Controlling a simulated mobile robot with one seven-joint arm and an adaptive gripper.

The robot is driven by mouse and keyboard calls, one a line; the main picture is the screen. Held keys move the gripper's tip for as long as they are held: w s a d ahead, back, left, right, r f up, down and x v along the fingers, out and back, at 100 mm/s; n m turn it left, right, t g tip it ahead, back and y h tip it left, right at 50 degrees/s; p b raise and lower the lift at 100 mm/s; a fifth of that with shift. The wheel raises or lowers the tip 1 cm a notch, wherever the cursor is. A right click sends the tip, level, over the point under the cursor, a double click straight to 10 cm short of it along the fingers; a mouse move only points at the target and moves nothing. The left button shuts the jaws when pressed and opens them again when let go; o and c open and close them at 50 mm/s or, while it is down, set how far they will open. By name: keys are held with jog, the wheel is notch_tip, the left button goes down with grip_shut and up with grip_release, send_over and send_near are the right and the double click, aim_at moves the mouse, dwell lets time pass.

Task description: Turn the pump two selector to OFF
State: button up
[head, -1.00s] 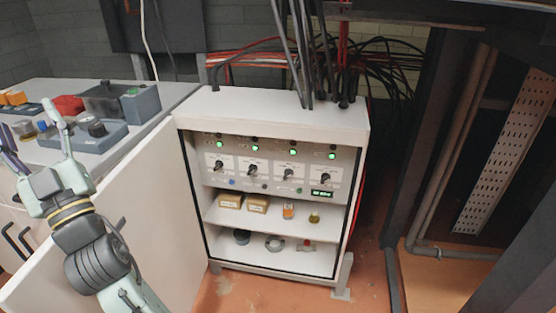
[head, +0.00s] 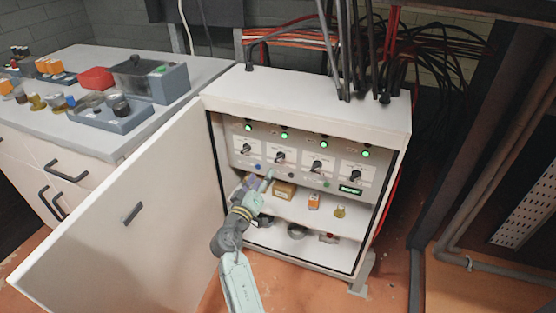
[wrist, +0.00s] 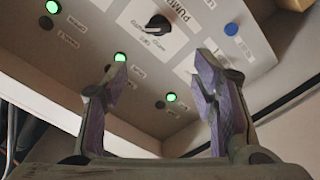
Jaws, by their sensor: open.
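The control panel has a row of black selectors on white plates. The pump two selector (head: 279,157) appears to be the second from the left in the head view. In the wrist view a black selector (wrist: 157,24) beside a label starting "PUMP" lies beyond the fingertips; its number is not clear. My gripper (head: 258,183) is open and empty, low in front of the panel's left part. In the wrist view the gripper (wrist: 161,70) has its fingers spread, with the selector apart from both. The exact direction of the selector's pointer is hard to tell.
Green lights (head: 285,136) sit above the selectors, and a blue button (wrist: 231,29) sits below them. The open cabinet door (head: 140,215) stands left of my arm. A shelf below holds small boxes (head: 313,202) and parts. A workbench (head: 60,125) is at left.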

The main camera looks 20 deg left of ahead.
aim_at(278, 160)
jog(key=shift+h, duration=0.3)
jog(key=w, duration=0.3)
jog(key=w+d+p, duration=0.1)
jog(key=w, duration=0.3)
jog(key=w+f, duration=0.1)
jog(key=w, duration=0.3)
jog(key=shift+d+f+p, duration=0.1)
jog(key=shift+d+p, duration=0.15)
jog(key=shift+p, duration=0.1)
jog(key=shift+c, duration=0.3)
jog(key=c, duration=1.1)
